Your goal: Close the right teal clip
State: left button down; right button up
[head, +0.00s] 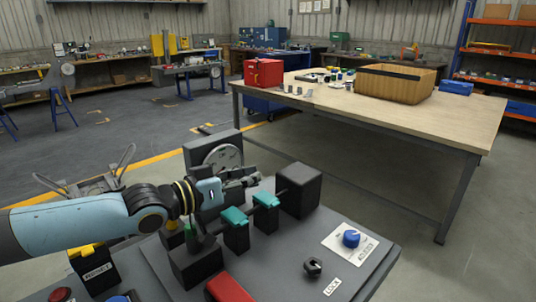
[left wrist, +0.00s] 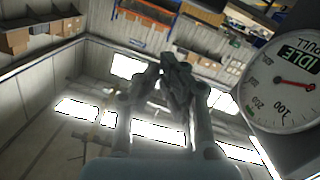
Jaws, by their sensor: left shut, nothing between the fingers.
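The right teal clip (head: 266,200) sits on a black block on the dark panel (head: 300,247), left of a larger black box. A second teal clip (head: 235,216) sits on its own black block to its left and nearer. Whether either clip is fully closed is too small to tell. My left gripper (head: 252,180) hovers just behind and above the right clip, apart from it as far as I can see. In the left wrist view its fingers (left wrist: 176,72) are together and empty. My right gripper does not show.
A round gauge (head: 223,158) stands behind the clips; it also shows in the left wrist view (left wrist: 290,85). The black box (head: 299,190) stands right of the clips.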

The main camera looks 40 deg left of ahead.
pick_arm(q)
jog(key=s+a+r+g+p, duration=0.1)
jog(key=s+a+p, duration=0.2)
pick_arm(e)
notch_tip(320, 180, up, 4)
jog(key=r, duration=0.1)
pick_arm(q)
jog(key=b, duration=1.2)
send_over(268, 204)
notch_tip(268, 204, down, 5)
jog(key=shift+f, duration=0.2)
jog(key=shift+d+f+b, duration=0.1)
jog(key=shift+f+b, duration=0.2)
jog(key=shift+f, duration=0.1)
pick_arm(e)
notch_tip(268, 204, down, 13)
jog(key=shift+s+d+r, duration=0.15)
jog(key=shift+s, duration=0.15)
